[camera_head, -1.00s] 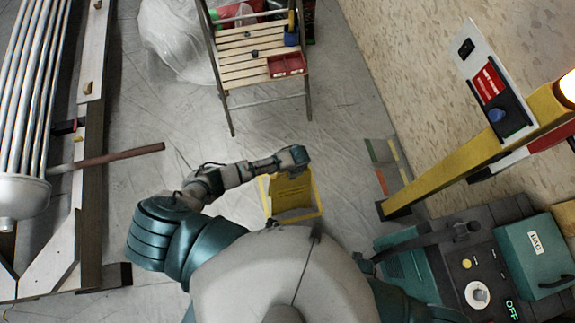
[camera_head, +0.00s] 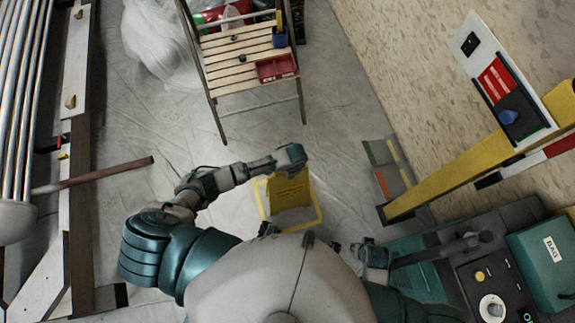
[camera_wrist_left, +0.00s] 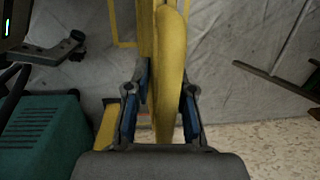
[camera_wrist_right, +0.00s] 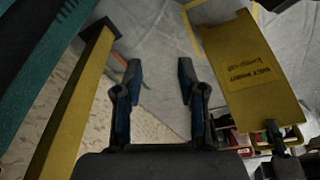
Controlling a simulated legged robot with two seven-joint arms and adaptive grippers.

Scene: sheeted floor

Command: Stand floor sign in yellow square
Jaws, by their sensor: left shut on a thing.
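The yellow floor sign (camera_head: 288,188) is upright or nearly so over the yellow square (camera_head: 320,219) outlined on the floor. My left gripper (camera_head: 296,158) is shut on the sign's top edge. In the left wrist view the sign (camera_wrist_left: 168,70) runs between the fingers, and part of the square's outline (camera_wrist_left: 125,44) shows beside it. I cannot tell whether the sign's feet touch the floor. My right gripper (camera_wrist_right: 160,72) is open and empty. The lettered face of the sign (camera_wrist_right: 245,68) is to its right in the right wrist view.
A metal rack (camera_head: 22,110) and a brown bar (camera_head: 100,174) are on the left. Floor around the square is mostly clear.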

